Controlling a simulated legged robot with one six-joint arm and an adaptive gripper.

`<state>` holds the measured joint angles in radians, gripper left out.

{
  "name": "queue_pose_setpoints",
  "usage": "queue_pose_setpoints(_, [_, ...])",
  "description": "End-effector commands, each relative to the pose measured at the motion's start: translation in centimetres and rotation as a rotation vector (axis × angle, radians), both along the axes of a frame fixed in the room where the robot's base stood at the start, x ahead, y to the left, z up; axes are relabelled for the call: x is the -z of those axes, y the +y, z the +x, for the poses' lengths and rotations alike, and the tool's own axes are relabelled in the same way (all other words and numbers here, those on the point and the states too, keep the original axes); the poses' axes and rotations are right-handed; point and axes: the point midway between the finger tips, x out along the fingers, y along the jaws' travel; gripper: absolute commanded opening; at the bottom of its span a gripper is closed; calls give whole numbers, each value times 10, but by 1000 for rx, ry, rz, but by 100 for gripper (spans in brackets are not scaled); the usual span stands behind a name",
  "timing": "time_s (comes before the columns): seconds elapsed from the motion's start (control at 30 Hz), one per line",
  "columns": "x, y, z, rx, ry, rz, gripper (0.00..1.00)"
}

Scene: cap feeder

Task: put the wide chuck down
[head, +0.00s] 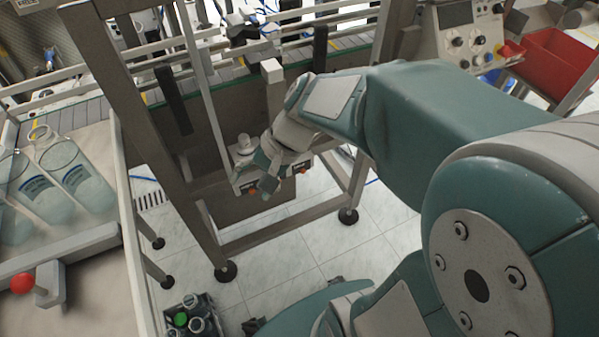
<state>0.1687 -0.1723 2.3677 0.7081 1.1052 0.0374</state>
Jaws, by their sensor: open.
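My gripper (268,180) is at the end of my teal and grey arm, near the middle of the head view. It points down and left, and its fingers are apart. A small pale cylindrical piece (244,145) stands upright just left of the gripper, on the machine's frame. It may be the wide chuck, but it is too small to tell for sure. I see nothing clearly held between the fingers. The wrist hides part of what lies behind it.
A dark metal frame (190,215) stands around the gripper. A conveyor (345,42) runs behind. At left, a table (60,310) carries large clear bottles (80,180). A crate of dark bottles (172,302) is on the floor. A red bin (557,60) is at upper right.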

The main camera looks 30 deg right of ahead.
Motion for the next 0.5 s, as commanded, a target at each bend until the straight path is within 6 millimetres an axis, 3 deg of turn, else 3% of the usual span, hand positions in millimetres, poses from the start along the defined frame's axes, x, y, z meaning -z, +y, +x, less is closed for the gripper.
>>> queue_pose_setpoints(0.2, [-26, -23, -37, -207, -250, -330, 79])
queue_pose_setpoints(0.5, [-62, -57, -64, -385, -539, -698, 79])
